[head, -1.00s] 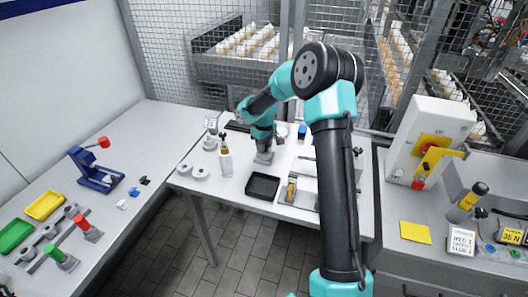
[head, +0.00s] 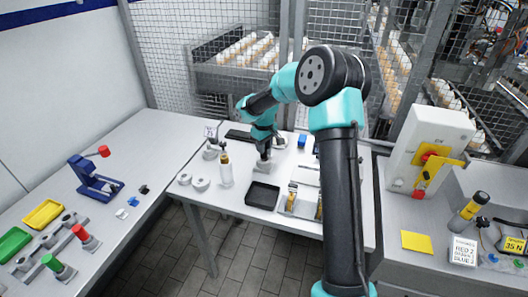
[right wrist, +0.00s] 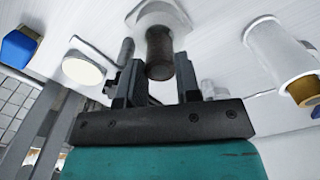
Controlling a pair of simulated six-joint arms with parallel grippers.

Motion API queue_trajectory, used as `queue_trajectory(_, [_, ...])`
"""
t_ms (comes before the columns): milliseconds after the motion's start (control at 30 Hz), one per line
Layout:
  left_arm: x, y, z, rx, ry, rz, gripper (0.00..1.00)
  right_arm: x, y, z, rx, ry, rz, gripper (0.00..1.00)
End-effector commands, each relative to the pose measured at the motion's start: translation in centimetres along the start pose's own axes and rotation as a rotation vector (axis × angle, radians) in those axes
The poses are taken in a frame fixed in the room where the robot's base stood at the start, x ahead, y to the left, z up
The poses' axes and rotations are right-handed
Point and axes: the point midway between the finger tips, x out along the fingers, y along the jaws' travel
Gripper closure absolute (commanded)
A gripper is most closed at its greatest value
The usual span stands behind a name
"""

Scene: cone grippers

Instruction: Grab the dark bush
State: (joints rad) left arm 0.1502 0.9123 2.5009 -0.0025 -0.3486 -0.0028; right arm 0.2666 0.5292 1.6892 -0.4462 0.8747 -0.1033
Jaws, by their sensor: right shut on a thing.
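The dark bush (right wrist: 160,55) is a short dark brown cylinder in the right wrist view. It sits between the two fingers of my right gripper (right wrist: 156,85), which is shut on it. A pale grey holder (right wrist: 158,14) is directly beyond the bush; I cannot tell whether they touch. In the head view my right gripper (head: 264,164) points down close to the middle of the white table, and the bush is too small or hidden to make out there. My left gripper is not in view.
A black tray (head: 262,195) lies in front of the gripper. A bottle (head: 226,171) and white rings (head: 200,184) stand to the left. A fixture with yellow parts (head: 300,204) is front right, partly behind my arm. A blue block (head: 302,141) is behind right.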

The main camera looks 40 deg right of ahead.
Motion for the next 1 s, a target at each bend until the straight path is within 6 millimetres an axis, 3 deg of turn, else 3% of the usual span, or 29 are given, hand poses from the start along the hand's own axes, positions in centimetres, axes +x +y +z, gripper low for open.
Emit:
queue_trajectory(267, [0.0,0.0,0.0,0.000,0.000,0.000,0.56,-0.3,-2.9,2.8,-0.003,-0.004,-0.002,0.95])
queue_trajectory(700, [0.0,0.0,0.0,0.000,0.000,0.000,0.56,-1.2,-9.7,9.3,-0.002,-0.002,-0.002,0.95])
queue_trajectory(1000, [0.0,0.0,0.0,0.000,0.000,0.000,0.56,-1.3,-11.5,11.0,0.000,-0.003,-0.002,0.95])
